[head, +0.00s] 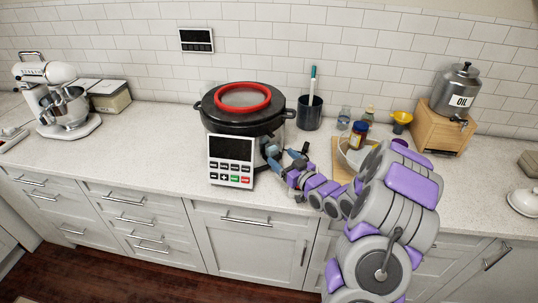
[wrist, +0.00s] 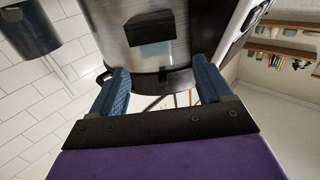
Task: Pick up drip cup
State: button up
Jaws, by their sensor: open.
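A large cooker (head: 243,117) with a steel body, black lid and red ring stands on the counter; its control panel faces front. A small black box (wrist: 150,27) on the cooker's steel side (wrist: 190,30) in the wrist view looks like the drip cup. In the head view I cannot make the box out. My gripper (head: 283,154) is at the cooker's right side. In the wrist view my gripper (wrist: 161,68) is open, its blue fingers apart with nothing held between them. The box lies ahead of the fingertips, apart from them.
A dark utensil cup (head: 310,113) stands right of the cooker, behind my gripper. Several jars and bottles (head: 358,134) and a wooden board (head: 340,160) are to the right, partly behind my arm. An oil dispenser (head: 460,90) is at far right. Counter left of the cooker (head: 150,140) is clear.

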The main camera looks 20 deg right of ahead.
aim_at(273, 151)
jog(key=shift+w+d+f, duration=0.15)
jog(key=shift+w+d, duration=0.75)
jog(key=w+a, duration=0.1)
jog(key=w+a+b, duration=0.1)
jog(key=w+a, duration=0.1)
jog(key=w, duration=0.1)
jog(key=shift+a+r+b, duration=0.3)
jog(key=shift+b, duration=0.05)
jog(key=shift+w, duration=0.3)
jog(key=shift+w+d+f, duration=0.1)
jog(key=shift+w+d, duration=0.05)
jog(key=shift+d, duration=0.8)
jog(key=shift+a, duration=0.75)
jog(key=c, duration=0.6)
jog(key=shift+d, duration=0.35)
jog(key=c, duration=0.4)
